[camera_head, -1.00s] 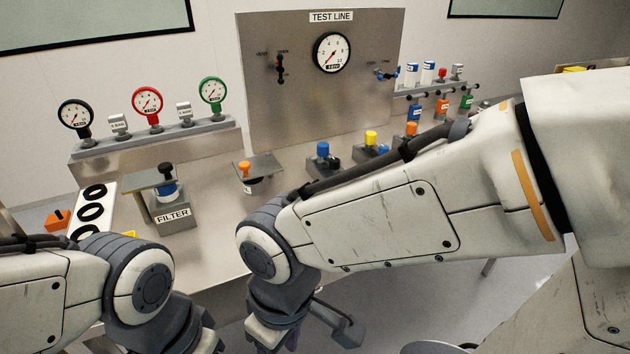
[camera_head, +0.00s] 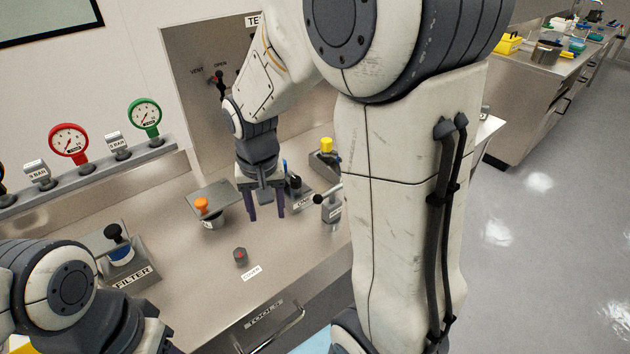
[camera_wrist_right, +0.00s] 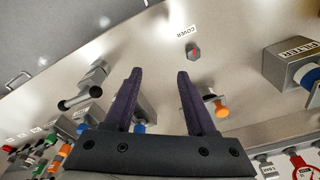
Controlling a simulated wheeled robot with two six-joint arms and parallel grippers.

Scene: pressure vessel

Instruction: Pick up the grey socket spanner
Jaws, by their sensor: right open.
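In the right wrist view the bar (camera_wrist_right: 82,97) lies left of the fingers. I cannot read the block's label. My right gripper (camera_head: 266,213) points down over the bench, open and empty. Its dark purple fingers also show in the wrist view (camera_wrist_right: 159,73), apart from the handle. My left arm is at the lower left; its fingers are mostly out of frame.
A grey hexagonal piece with a red mark (camera_head: 240,257) sits by the COVER label (camera_head: 251,272) on the bench. The orange-knobbed fixture (camera_head: 203,206), FILTER block (camera_head: 130,273) and yellow-capped block (camera_head: 326,150) stand nearby. The front bench strip is clear.

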